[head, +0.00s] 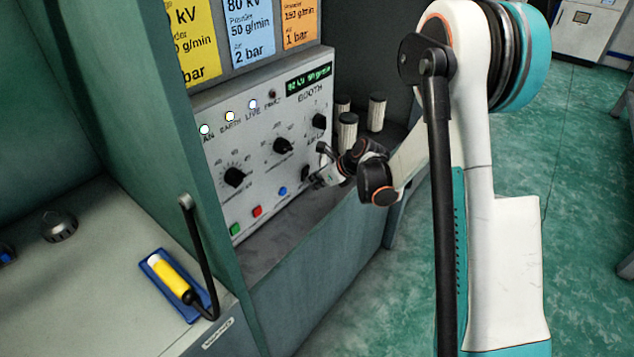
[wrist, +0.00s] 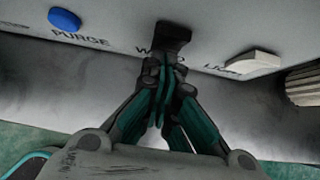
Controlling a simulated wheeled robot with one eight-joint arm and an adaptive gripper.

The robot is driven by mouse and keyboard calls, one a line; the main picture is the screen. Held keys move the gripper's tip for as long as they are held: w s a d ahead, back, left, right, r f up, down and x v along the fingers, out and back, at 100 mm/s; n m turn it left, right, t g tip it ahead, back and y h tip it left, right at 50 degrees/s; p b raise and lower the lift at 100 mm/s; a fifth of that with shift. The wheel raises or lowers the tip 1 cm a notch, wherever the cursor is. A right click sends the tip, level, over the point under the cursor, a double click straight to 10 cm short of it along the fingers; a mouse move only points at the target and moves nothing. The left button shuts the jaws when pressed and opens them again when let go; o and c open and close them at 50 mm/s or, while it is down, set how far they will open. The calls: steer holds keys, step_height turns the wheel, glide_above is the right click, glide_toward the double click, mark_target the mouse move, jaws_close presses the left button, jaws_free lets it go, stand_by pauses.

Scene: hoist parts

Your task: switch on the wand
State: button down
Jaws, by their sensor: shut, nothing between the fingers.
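The grey control panel (head: 262,130) stands upright in the booth. In the wrist view a dark switch (wrist: 172,34) sticks out of it, beside a label that reads as WAND, partly hidden by my fingers. My gripper (wrist: 165,68) is shut and empty, its tips at or very close to this switch; I cannot tell if they touch. The yellow wand (head: 172,277) with a white tip lies on a blue rest (head: 155,270) on the left bench.
A blue PURGE button (wrist: 64,19) and a white LIGHT rocker (wrist: 253,62) flank the switch. Red (head: 257,211) and green (head: 235,229) buttons sit lower left, with several knobs above. Ribbed cylinders (head: 376,112) stand right of the panel. Three lamps (head: 230,116) look lit.

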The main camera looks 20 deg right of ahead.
steer(key=shift+r, duration=0.15)
steer(key=shift+r+p, duration=0.4)
steer(key=shift+r, duration=0.4)
steer(key=shift+s+d+f, duration=0.1)
steer(key=shift+s+d, duration=0.05)
steer(key=shift+d, duration=0.05)
steer(key=s+d+f+p+v, duration=0.1)
steer(key=p+v, duration=0.2)
steer(key=v, duration=1)
steer(key=shift+f, duration=0.35)
steer(key=shift+s+d, duration=0.1)
steer(key=shift+s, duration=0.1)
